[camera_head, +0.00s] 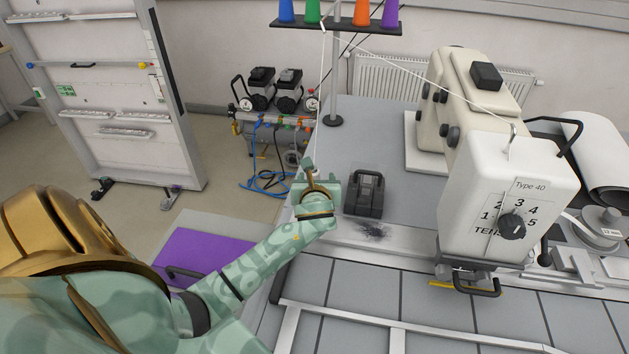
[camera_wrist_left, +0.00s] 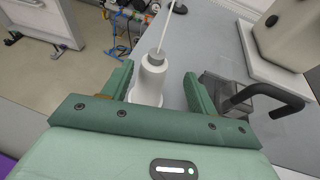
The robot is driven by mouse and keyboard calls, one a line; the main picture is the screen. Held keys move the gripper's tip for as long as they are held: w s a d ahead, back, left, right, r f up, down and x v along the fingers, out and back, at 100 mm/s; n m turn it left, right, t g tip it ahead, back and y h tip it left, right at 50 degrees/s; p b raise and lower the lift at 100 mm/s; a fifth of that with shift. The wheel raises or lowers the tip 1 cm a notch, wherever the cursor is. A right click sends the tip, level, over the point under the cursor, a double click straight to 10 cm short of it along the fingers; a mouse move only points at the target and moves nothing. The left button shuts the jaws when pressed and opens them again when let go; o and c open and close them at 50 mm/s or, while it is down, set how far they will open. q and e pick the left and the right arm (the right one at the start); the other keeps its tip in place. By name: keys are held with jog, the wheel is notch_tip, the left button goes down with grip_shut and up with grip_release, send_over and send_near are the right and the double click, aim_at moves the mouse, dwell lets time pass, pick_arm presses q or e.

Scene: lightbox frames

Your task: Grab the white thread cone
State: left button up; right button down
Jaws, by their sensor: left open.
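The white thread cone (camera_wrist_left: 149,82) shows in the left wrist view, upright at the table's edge, with a grey top and a white thread running up from it. My left gripper (camera_wrist_left: 158,74) is open, its two green fingers on either side of the cone. The cone is between the fingers in that picture; I cannot tell whether they touch it. In the head view my left gripper (camera_head: 317,184) is over the table's left edge and hides the cone. My right gripper is not in view.
A dark grey handled block (camera_head: 364,192) stands just right of the gripper. The large white sewing machine (camera_head: 508,190) is further right. A stand with coloured cones (camera_head: 336,25) rises behind. A compressor (camera_head: 275,130) is on the floor beyond. Grey table surface (camera_head: 372,140) is clear behind the block.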

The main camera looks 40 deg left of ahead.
aim_at(313, 171)
pick_arm(q)
jog(key=x, duration=0.1)
jog(key=b+x, duration=0.1)
jog(key=x, duration=0.3)
jog(key=shift+s+a, duration=0.15)
jog(key=shift+a, duration=0.3)
jog(key=shift+s, duration=0.1)
jog(key=c, duration=1.1)
jog(key=shift+r, duration=0.1)
